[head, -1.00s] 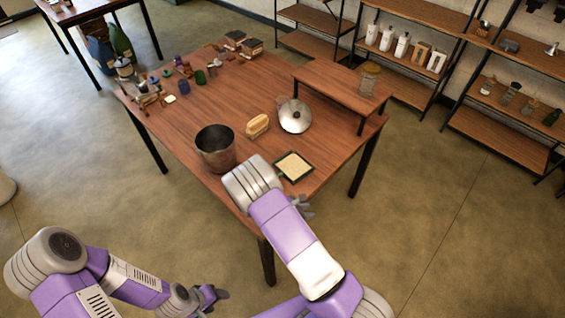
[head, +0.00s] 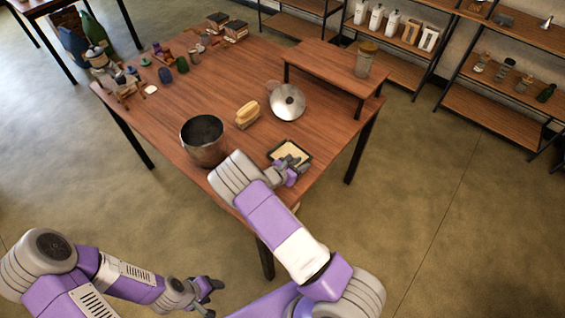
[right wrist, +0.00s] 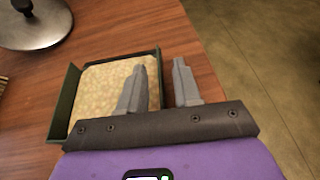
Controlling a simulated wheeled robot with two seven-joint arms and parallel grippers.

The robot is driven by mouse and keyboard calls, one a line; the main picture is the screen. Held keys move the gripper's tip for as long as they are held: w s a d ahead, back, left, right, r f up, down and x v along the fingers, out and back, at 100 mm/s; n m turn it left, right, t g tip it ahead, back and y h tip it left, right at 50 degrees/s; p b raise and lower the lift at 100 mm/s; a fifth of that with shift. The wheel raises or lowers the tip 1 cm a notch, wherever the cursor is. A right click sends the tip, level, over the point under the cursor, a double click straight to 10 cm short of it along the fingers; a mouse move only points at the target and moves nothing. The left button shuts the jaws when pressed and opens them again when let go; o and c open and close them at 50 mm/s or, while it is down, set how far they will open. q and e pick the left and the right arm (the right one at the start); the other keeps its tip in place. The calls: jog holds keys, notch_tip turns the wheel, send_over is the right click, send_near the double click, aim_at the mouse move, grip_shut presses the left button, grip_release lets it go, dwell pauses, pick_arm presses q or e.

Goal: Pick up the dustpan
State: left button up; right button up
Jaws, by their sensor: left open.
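The dustpan (head: 286,150) is a shallow dark green square pan with pale, grainy contents, lying on the wooden table near its front right edge. In the right wrist view the dustpan (right wrist: 66,103) lies under and left of the fingers. My right gripper (head: 299,168) is open over the pan's right side; its lower part is partly hidden in the head view. In the right wrist view, one finger of my right gripper (right wrist: 160,85) is over the contents and the other is outside the right rim. Contact cannot be told. My left gripper (head: 212,291) is open and empty, low in front of the table.
A metal bucket (head: 203,141) stands left of the dustpan. A yellow-topped brush or block (head: 247,115) and a round metal lid (head: 288,102) lie behind it. A raised wooden stand (head: 331,72) holds a jar (head: 366,60). Several small items crowd the table's far left.

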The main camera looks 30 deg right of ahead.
jog(key=shift+w+d+f, duration=0.25)
jog(key=shift+d, duration=0.35)
jog(key=shift+c, duration=0.5)
grip_shut()
jog(key=shift+r, duration=0.1)
